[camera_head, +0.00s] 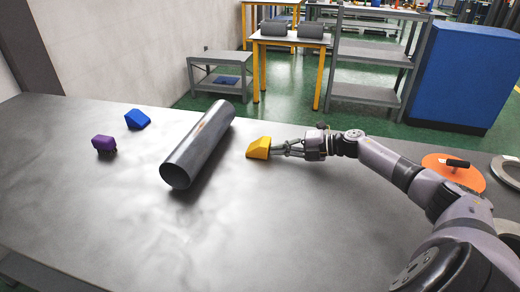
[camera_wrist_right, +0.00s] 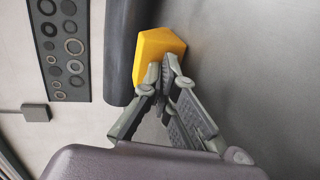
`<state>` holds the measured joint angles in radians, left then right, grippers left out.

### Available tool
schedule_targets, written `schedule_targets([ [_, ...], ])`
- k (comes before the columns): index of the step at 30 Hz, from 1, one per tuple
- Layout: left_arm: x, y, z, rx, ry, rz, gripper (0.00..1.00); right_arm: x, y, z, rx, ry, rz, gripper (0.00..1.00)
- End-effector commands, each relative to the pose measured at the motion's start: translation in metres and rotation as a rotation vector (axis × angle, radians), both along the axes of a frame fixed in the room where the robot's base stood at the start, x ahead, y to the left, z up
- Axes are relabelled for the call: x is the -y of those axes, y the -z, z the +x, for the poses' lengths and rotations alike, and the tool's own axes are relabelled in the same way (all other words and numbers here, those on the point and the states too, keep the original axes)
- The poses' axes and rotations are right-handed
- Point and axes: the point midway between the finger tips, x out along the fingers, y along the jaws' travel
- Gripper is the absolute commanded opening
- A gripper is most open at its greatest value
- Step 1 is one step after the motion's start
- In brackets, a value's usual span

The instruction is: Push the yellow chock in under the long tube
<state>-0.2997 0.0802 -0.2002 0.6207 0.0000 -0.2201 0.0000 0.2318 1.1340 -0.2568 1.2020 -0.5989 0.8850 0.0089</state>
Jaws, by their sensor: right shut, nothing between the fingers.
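The long tube (camera_head: 198,146) is dark grey and lies at a slant on the metal table. The yellow chock (camera_head: 258,149) stands to the right of it, with a gap of bare table between them in the head view. My right gripper (camera_head: 275,150) is shut and empty, its fingertips at the chock's right side. In the right wrist view the chock (camera_wrist_right: 158,55) is just ahead of the closed fingers (camera_wrist_right: 163,68), and the tube (camera_wrist_right: 122,50) lies beyond it. Whether the fingertips touch the chock is hard to tell. My left gripper is not in view.
A blue chock (camera_head: 137,119) and a purple chock (camera_head: 104,143) lie left of the tube. The table's front middle is clear.

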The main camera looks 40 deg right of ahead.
Motion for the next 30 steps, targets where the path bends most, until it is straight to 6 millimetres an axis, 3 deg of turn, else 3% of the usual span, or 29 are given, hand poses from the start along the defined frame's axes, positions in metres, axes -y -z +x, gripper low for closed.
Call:
schedule_targets([
  [11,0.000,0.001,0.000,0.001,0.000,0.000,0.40,-0.003,0.000,0.003,0.000,0.000,0.000,0.00],
  [30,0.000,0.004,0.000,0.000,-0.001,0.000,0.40,-0.026,0.000,0.032,0.002,0.000,0.003,0.00],
])
